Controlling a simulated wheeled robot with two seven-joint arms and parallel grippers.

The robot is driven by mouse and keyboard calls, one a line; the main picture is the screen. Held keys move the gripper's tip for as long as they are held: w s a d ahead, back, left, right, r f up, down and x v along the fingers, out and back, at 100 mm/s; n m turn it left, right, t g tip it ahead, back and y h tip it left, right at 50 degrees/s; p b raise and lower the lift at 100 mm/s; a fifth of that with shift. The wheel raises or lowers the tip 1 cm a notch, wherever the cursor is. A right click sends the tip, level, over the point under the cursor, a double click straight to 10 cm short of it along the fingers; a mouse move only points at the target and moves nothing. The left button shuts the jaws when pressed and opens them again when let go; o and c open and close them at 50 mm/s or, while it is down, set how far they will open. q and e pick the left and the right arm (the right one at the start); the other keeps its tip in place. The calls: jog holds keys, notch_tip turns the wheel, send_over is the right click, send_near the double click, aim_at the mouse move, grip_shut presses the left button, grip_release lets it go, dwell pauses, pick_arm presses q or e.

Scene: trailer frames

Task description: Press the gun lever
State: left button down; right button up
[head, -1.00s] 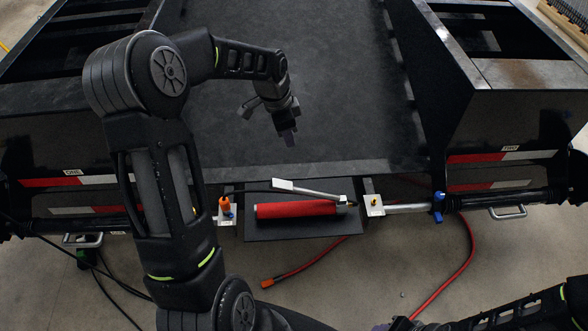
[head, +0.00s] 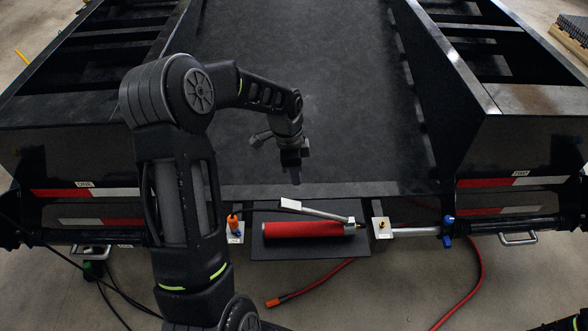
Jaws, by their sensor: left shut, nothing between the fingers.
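The grease gun lies on a dark shelf at the front edge of the trailer frame, with its red barrel (head: 300,229) level across the shelf. Its silver lever (head: 318,213) slants above the barrel, with its flat free end at the left and its joint at the gun's right end. My left gripper (head: 295,177) is shut and empty. It points down in the picture just above the lever's free end, with a gap between them. My right gripper is not in view.
The dark trailer deck (head: 330,90) spreads behind. An orange-topped fitting (head: 233,223) stands left of the gun, and a plate with a brass fitting (head: 382,226) stands right. A red hose (head: 478,270) runs over the floor. Striped bars flank both sides.

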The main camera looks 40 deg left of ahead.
pick_arm(q)
send_over(293, 205)
jog(key=d, duration=0.1)
jog(key=f, duration=0.5)
jog(key=shift+w+f+p, duration=0.25)
jog(key=shift+w+p, duration=0.05)
jog(key=shift+w, duration=0.1)
jog(key=f, duration=0.2)
jog(key=a+f, duration=0.1)
jog(key=shift+s+f+p, duration=0.1)
jog(key=shift+s+p, duration=0.2)
jog(key=shift+p, duration=0.1)
jog(key=shift+s+a+f, duration=0.1)
jog(key=shift+a+f, duration=0.1)
jog(key=shift+f, duration=0.25)
